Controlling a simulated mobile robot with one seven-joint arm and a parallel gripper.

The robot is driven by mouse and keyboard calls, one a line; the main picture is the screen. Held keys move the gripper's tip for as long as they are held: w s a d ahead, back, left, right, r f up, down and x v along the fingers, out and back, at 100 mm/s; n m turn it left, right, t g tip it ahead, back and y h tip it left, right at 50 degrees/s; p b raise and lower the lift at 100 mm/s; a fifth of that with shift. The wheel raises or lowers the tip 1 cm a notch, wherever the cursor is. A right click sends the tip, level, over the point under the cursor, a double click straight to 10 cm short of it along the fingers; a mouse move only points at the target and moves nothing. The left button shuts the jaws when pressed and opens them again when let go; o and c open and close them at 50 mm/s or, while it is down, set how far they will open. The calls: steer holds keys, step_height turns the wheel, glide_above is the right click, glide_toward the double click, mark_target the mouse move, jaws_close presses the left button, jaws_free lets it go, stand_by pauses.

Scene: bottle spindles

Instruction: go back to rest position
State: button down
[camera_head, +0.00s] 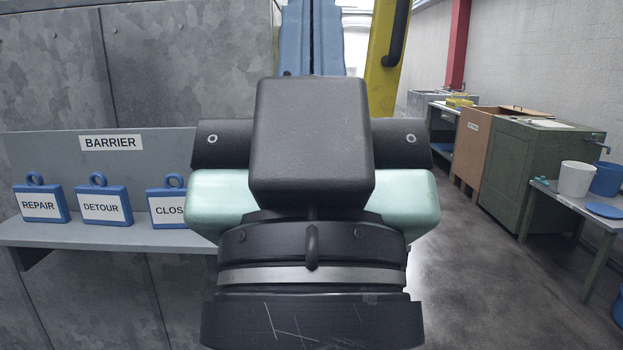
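What appears to be the back of my gripper (312,145) fills the middle of the head view, close to the camera. It is a dark block over a wide mint-green body, on a dark round wrist with a silver band. Its fingers are hidden, so I cannot see whether it is open or shut, or whether it holds anything. It covers part of the grey barrier panel behind it.
At left, a grey shelf (100,234) labelled BARRIER carries blue tags (103,205) reading REPAIR, DETOUR and a partly hidden CLOS. A blue structure (312,35) and yellow frame (388,55) stand behind. At right are a green cabinet (510,180), a table with buckets (576,179) and open floor.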

step_height(320, 180, up, 26)
steer(key=p, duration=2.3)
steer(key=shift+p, duration=0.35)
